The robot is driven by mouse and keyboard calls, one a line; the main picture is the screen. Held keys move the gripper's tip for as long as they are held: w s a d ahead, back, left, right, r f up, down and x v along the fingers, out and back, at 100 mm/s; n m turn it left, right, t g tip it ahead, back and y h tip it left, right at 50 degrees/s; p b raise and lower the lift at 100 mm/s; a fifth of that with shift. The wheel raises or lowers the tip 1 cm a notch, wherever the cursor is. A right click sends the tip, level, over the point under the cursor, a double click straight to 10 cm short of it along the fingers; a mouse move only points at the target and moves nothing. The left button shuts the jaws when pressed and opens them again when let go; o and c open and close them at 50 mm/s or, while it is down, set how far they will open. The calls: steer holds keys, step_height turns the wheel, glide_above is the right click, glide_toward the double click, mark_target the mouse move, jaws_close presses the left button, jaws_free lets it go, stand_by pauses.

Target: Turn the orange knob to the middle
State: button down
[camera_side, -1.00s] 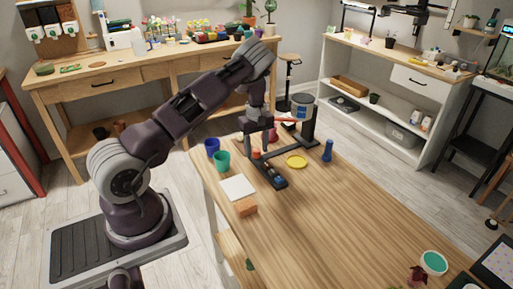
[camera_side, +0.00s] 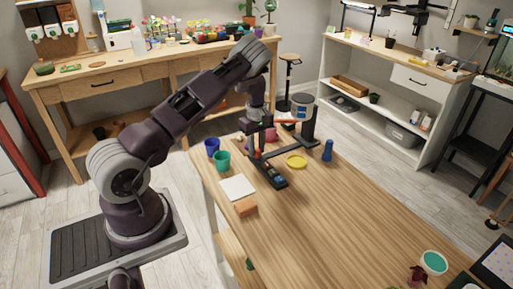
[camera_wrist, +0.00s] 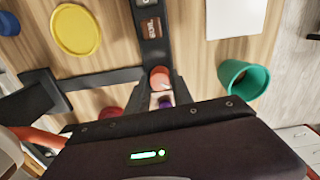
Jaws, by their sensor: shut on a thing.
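The orange knob (camera_wrist: 160,77) sits on a black frame (camera_wrist: 105,78) on the wooden table, near where its bars meet. In the side view the knob (camera_side: 257,155) is small and partly covered. My gripper (camera_wrist: 161,88) points down at the knob, and its narrow fingers are shut on it. In the side view my gripper (camera_side: 257,149) is low over the left part of the black frame. The knob's pointer and exact angle are too small to read. A small purple part (camera_wrist: 165,102) shows between the fingers.
A teal cup (camera_side: 222,161) and a blue cup (camera_side: 212,146) stand close left of the frame. A yellow disc (camera_side: 296,161), a blue peg (camera_side: 328,150), a white sheet (camera_side: 237,187) and an orange block (camera_side: 245,207) lie around.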

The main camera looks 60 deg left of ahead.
steer(key=n, duration=0.4)
steer(key=shift+r+n, duration=0.1)
steer(key=shift+n, duration=1.8)
steer(key=c, duration=1.1)
jaws_free()
